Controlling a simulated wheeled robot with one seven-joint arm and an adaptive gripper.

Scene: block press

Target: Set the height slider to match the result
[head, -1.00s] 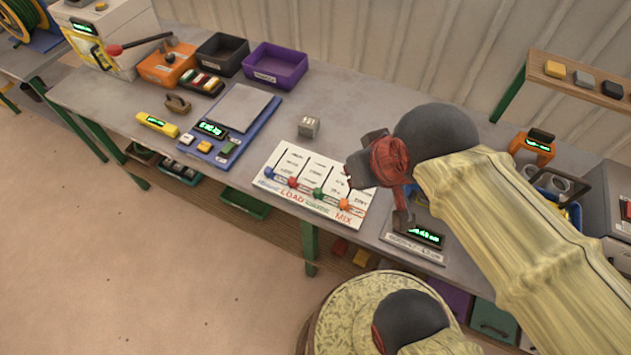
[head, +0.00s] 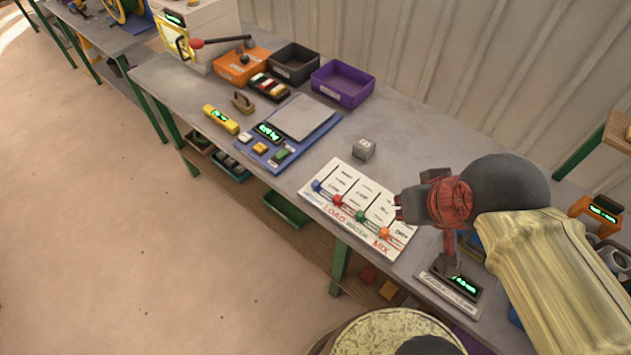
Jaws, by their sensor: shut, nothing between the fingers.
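A white slider board (head: 345,180) lies on the workbench, with blue (head: 316,186), red (head: 337,200), green (head: 360,216) and orange (head: 384,232) knobs in separate tracks. The knobs sit at the near, lower ends. Words by the red, green and orange tracks read LOAD, WATER and MIX; the blue track's label is too small to read. My gripper (head: 399,207) is shut and empty, over or beside the board's right part; its height above it is hard to judge. A grey block (head: 363,149) stands behind the board. A display panel (head: 452,283) stands right of the board, partly behind my arm.
A blue scale (head: 283,155) with a lit display and a yellow gauge (head: 221,119) lie to the left. Orange (head: 238,74), black (head: 294,66) and purple (head: 342,85) bins stand at the back. A lever machine (head: 190,35) is at far left. Bench around the grey block is clear.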

